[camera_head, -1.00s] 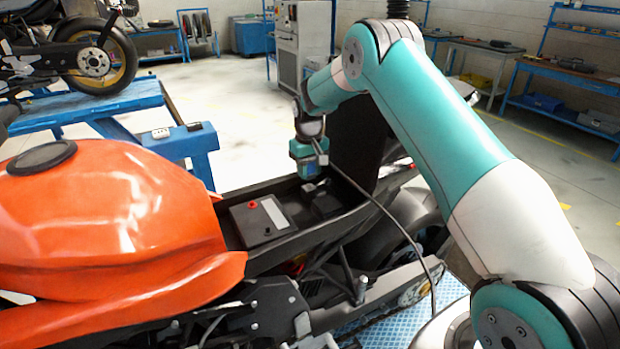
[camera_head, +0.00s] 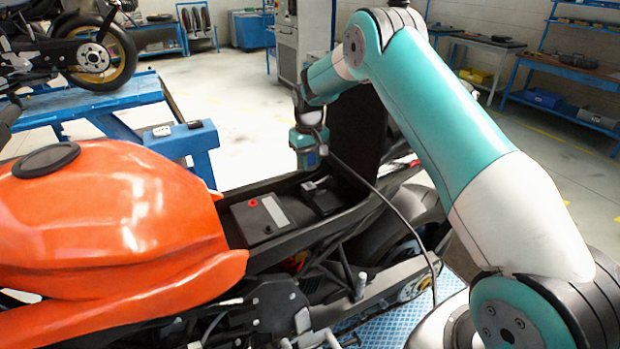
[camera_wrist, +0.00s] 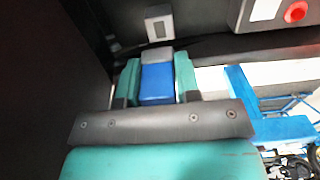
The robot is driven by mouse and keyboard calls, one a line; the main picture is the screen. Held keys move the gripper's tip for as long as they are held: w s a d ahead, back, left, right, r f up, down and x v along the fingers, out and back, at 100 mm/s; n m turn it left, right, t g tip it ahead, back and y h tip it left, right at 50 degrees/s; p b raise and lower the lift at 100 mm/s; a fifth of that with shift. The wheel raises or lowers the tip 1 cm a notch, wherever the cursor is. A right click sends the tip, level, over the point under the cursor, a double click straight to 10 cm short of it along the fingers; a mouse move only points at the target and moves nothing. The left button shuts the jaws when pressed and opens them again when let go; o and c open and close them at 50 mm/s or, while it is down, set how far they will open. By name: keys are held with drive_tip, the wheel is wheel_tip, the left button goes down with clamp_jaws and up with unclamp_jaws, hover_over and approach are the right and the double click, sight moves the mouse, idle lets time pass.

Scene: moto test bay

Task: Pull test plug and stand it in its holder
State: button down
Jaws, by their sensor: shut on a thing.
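My gripper (camera_wrist: 157,84) is shut on the blue test plug (camera_wrist: 157,86), which has a grey front end. The plug sits between the two teal fingers. In the head view my gripper (camera_head: 308,163) hangs over the open under-seat bay of the orange motorcycle (camera_head: 120,215). A small grey block with a dark opening (camera_wrist: 158,23) lies ahead of the plug in the wrist view, with a dark gap between them. I cannot tell whether it is the socket or the holder. A small grey piece (camera_head: 314,184) shows in the bay below the gripper. The plug is hard to make out in the head view.
A dark battery (camera_head: 258,222) with a red terminal and pale label sits in the bay. A dark upright panel (camera_head: 362,125) stands close behind the gripper. A black cable (camera_head: 385,200) runs past the bay's side. A blue bench (camera_head: 185,140) stands beyond.

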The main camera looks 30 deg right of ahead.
drive_tip(key=shift+r+p, duration=1.55)
drive_tip(key=shift+r, duration=1)
drive_tip(key=shift+s, duration=0.1)
